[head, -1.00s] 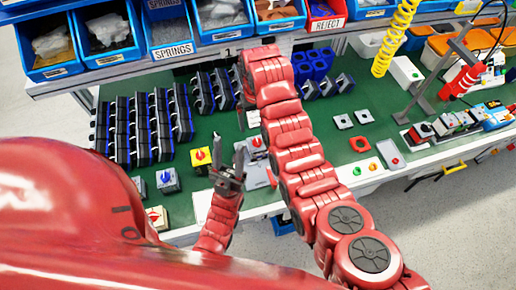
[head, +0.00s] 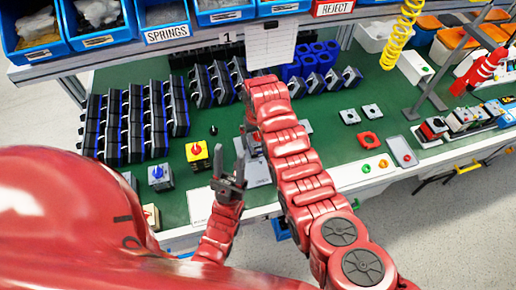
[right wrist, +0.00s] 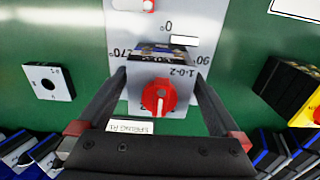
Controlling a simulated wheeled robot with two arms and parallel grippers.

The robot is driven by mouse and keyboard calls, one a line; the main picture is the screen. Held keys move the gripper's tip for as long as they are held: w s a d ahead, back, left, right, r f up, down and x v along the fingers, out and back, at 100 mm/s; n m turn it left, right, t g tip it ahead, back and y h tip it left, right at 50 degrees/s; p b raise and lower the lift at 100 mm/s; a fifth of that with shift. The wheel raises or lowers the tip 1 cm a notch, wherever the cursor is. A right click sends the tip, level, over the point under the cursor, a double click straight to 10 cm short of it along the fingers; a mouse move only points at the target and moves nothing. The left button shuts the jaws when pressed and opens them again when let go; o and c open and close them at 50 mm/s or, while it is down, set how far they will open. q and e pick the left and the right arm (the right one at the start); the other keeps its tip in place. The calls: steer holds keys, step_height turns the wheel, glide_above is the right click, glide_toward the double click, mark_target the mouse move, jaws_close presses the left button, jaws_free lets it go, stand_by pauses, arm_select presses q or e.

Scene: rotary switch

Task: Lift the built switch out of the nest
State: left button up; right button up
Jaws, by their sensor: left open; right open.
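The built switch, with a red knob (right wrist: 158,96) on a grey square plate and a dark body, sits at the grey nest (right wrist: 187,30) marked with angles in the right wrist view. My right gripper (right wrist: 161,76) is open, its two fingers on either side of the switch; contact cannot be told. In the head view my right arm hides most of the nest, switch and right gripper. My left gripper (head: 229,165) is open and empty in the head view, in front and to the left of the nest area.
A yellow switch with a red knob (head: 197,152) and a grey one with a blue knob (head: 160,177) stand left. Rows of black-and-blue bodies (head: 130,125) fill the back left. Square plates (head: 349,116) and a grey tray (head: 402,152) lie right. Blue bins line the back shelf.

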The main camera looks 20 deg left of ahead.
steer(key=shift+f, duration=0.65)
steer(key=shift+r, duration=0.1)
steer(key=c, duration=1.3)
steer(key=shift+r, duration=0.1)
